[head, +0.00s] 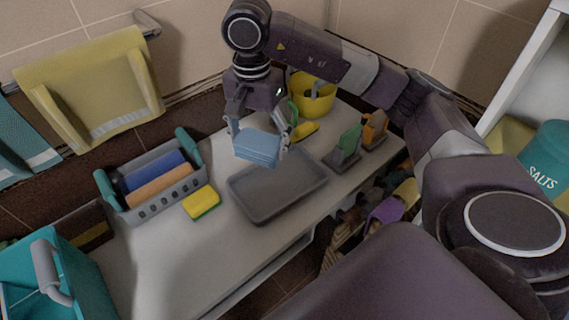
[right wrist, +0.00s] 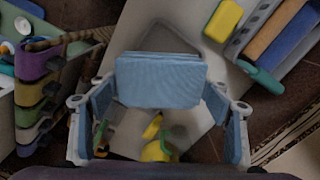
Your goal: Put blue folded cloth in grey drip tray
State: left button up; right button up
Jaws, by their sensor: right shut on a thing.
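The blue folded cloth (head: 256,146) is held in my right gripper (head: 258,138), above the far left edge of the grey drip tray. The right gripper is shut on it; in the right wrist view the cloth (right wrist: 158,80) sits between the two blue-padded fingers. The grey drip tray (head: 282,207) lies on the white bench, empty as far as I can see. In the right wrist view the tray (right wrist: 240,42) shows partly behind the cloth. My left gripper is not in view.
A teal caddy (head: 62,285) is at lower left.

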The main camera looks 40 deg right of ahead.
jog(key=w+d+m+b, duration=0.2)
jog(key=w+d+m, duration=0.15)
jog(key=m, duration=0.25)
jog(key=p, duration=0.2)
send_over(270, 188)
notch_tip(270, 188, down, 16)
jog(key=shift+s+a+r, duration=0.1)
jog(key=shift+r, duration=0.05)
notch_tip(270, 188, down, 4)
jog(key=shift+f+p, duration=0.2)
jog(key=shift+p, duration=0.1)
jog(key=shift+f, duration=0.3)
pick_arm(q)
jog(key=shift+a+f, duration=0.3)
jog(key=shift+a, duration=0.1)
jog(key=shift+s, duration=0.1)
pick_arm(e)
jog(key=shift+f, duration=0.1)
